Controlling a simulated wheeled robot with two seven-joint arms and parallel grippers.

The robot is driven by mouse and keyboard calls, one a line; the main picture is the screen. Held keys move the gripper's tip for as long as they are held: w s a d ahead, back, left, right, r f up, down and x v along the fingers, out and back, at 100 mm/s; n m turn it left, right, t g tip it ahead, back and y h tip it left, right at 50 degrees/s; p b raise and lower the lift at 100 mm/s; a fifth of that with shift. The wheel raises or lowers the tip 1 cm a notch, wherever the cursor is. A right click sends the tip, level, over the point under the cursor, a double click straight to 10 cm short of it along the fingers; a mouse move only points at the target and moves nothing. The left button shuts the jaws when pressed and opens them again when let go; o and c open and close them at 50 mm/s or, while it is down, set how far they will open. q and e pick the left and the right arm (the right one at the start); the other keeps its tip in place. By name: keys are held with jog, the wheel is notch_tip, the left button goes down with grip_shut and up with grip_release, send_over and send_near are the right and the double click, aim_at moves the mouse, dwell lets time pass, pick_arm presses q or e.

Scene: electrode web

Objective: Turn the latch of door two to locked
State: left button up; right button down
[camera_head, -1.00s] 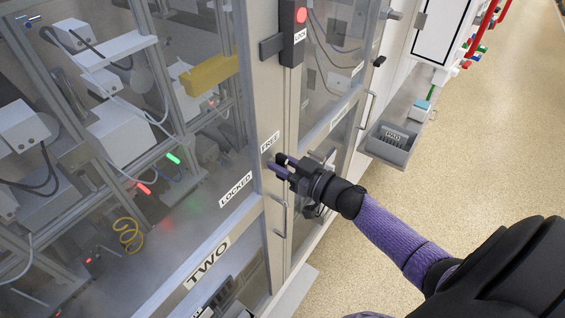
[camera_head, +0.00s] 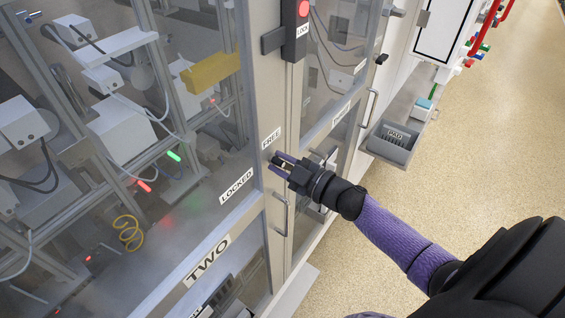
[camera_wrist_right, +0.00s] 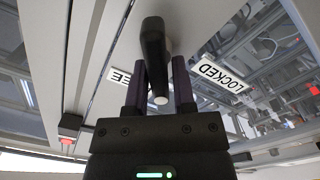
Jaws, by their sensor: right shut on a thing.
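Door two's label TWO (camera_head: 207,262) is on the lower rail of the large window door at the left. The signs FREE (camera_head: 271,138) and LOCKED (camera_head: 237,187) are on its frame, and LOCKED also shows in the right wrist view (camera_wrist_right: 222,73). My right gripper (camera_head: 275,163) is at the door's edge, just below FREE. In the right wrist view, the black latch (camera_wrist_right: 155,45) sits between its two purple fingers (camera_wrist_right: 159,85), which are shut on it. The fingers partly hide the FREE sign there. My left gripper is not in view.
A vertical handle (camera_head: 281,215) is just below my gripper. A black lock box with a red light (camera_head: 301,12) is above. A grey bin (camera_head: 391,145) juts out at the right, and the floor (camera_head: 480,150) there is clear.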

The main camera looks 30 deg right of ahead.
jog(key=n, duration=0.1)
jog(key=n+b, duration=0.1)
jog(key=n, duration=0.3)
jog(key=shift+a+f+b, duration=0.1)
jog(key=shift+f+b, duration=0.2)
jog(key=shift+f, duration=0.05)
jog(key=shift+s+f+n+b, duration=0.15)
jog(key=shift+n+b, duration=0.65)
jog(key=shift+n, duration=1.6)
jog(key=c, duration=0.6)
grip_release()
